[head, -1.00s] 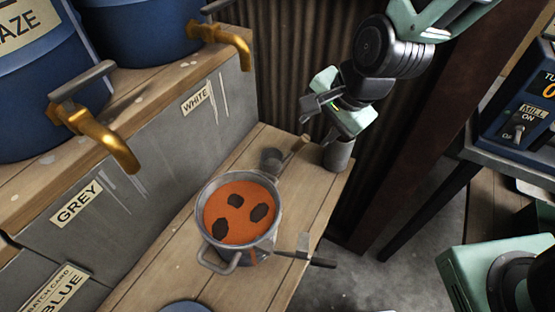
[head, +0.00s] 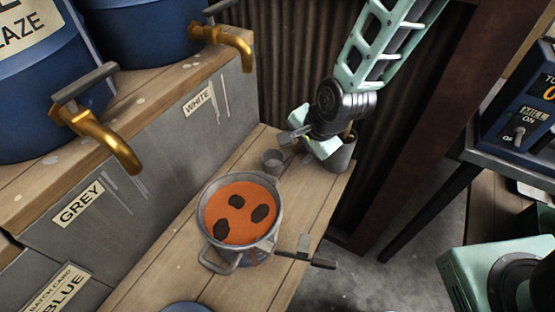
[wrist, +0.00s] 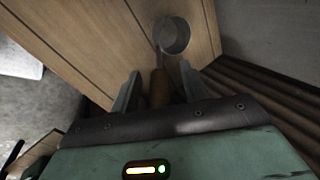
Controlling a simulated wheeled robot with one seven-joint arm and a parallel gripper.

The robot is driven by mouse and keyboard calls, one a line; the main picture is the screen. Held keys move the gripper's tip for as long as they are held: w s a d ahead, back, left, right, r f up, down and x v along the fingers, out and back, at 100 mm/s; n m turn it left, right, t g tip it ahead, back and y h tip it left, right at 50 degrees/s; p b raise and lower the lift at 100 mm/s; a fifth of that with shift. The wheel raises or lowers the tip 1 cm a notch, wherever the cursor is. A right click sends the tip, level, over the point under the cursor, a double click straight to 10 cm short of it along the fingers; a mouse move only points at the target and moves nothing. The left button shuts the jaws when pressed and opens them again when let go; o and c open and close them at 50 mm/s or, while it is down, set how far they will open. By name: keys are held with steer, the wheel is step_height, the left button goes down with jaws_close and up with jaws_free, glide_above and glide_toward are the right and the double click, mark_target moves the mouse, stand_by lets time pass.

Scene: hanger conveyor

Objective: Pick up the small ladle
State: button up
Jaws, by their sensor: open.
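The small ladle has a round grey cup (head: 272,160) on the wooden bench behind the pot. Its handle is hidden by my gripper in the head view. In the wrist view the ladle's cup (wrist: 173,36) lies just beyond the fingertips, and its wooden handle (wrist: 159,88) runs back between the two fingers. My gripper (head: 294,138) is low over the handle end. In the wrist view my gripper (wrist: 159,78) is open, with one finger on each side of the handle. I cannot tell whether either finger touches it.
A grey pot (head: 212,232) of orange glaze with dark patches stands in front of the ladle. A dark-handled tool (head: 310,260) sticks out at its right. Brass taps (head: 222,40) overhang at left; corrugated metal is behind.

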steer(key=shift+f, duration=0.1)
jaws_close()
